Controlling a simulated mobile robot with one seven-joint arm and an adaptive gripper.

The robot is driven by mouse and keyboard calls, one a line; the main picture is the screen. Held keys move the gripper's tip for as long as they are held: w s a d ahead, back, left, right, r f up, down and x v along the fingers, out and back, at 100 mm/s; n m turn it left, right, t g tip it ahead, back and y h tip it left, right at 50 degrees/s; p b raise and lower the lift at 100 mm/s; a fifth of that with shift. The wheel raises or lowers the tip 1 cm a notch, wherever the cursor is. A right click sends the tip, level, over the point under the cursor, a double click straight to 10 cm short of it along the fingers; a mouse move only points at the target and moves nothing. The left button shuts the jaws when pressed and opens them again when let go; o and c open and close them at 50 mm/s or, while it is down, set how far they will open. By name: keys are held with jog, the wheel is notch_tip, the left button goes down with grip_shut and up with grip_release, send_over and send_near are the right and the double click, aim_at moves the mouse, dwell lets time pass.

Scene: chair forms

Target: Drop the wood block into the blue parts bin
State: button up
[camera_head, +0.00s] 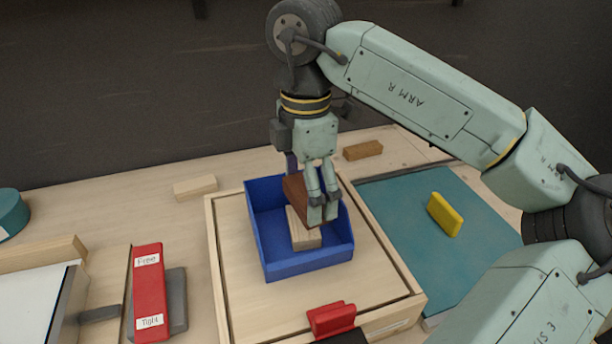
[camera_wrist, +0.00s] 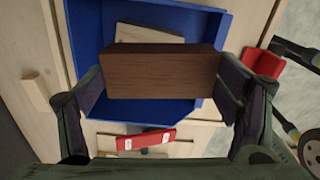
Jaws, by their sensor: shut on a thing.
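My gripper (camera_head: 322,214) is shut on a dark brown wood block (camera_head: 294,188), with its fingers pointing down over the blue parts bin (camera_head: 310,264). In the wrist view the brown block (camera_wrist: 163,70) spans between the two fingers of my gripper (camera_wrist: 163,88), and the blue bin (camera_wrist: 88,35) is beneath it. A pale wood block (camera_head: 303,236) lies inside the bin; it also shows partly in the wrist view (camera_wrist: 148,34). The held block hides part of the bin's inside. I cannot tell exactly how high the block is above the bin floor.
The bin stands on a wooden board (camera_head: 235,290). A pale block (camera_head: 195,187) and a brown block (camera_head: 363,150) lie behind it. A yellow block (camera_head: 445,215) is on a teal mat (camera_head: 400,200). A labelled red bar (camera_head: 148,290) and a red piece (camera_head: 332,318) are in front.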

jog(key=o, duration=1.1)
notch_tip(320, 180, up, 12)
jog(key=shift+s, duration=0.1)
